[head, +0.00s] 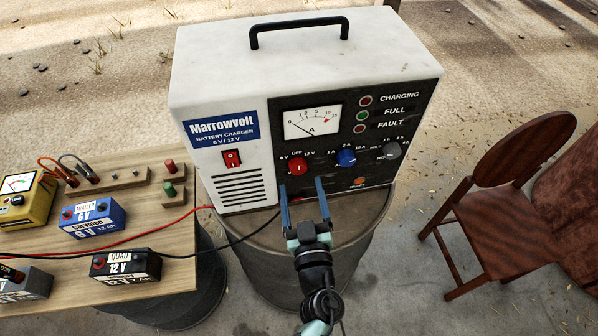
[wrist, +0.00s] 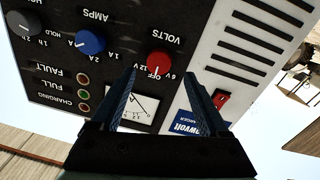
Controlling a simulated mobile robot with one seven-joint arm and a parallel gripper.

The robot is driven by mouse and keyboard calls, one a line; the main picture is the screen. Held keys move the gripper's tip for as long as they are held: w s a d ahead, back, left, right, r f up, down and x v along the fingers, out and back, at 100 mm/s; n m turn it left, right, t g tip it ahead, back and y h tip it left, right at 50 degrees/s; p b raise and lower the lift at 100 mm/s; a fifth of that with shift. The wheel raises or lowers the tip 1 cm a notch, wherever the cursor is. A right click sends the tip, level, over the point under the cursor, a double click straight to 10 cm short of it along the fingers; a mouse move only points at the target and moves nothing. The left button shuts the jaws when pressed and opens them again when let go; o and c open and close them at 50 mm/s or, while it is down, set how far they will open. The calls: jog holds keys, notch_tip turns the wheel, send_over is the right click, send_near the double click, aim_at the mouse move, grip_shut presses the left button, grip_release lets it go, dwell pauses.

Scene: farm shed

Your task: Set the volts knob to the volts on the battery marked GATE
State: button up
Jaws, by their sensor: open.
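The red volts knob (head: 298,166) is on the charger's black panel, with marks 6 V, OFF and 12 V. Its white line appears to point at OFF. In the wrist view, which is upside down, the knob (wrist: 159,63) shows between the fingertips. My gripper (head: 303,188) is open and empty, in front of the panel just below the knob, apart from it as far as I can tell. A blue battery (head: 92,218) reads 6 V. A black battery (head: 126,266) reads QUAD and 12 V. A grey battery (head: 24,284) reads 12 V; its tag is unreadable. I see no readable GATE tag.
The white charger (head: 310,55) stands on a drum (head: 290,270). A blue amps knob (head: 346,158) and a grey knob (head: 391,150) are right of the volts knob. A yellow meter (head: 25,200) and cables lie on the wooden table (head: 170,235). A chair (head: 500,200) stands right.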

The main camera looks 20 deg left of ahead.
aim_at(298, 171)
jog(key=shift+x, duration=2.3)
jog(key=shift+d, duration=0.1)
grip_shut()
jog(key=shift+n+b, duration=0.3)
jog(key=n, duration=0.3)
jog(key=shift+f+n+b, duration=0.1)
jog(key=shift+n+b, duration=0.2)
jog(key=shift+b, duration=0.1)
jog(key=shift+n+b, duration=0.55)
jog(key=shift+n, duration=1.85)
jog(key=shift+y, duration=0.3)
grip_release()
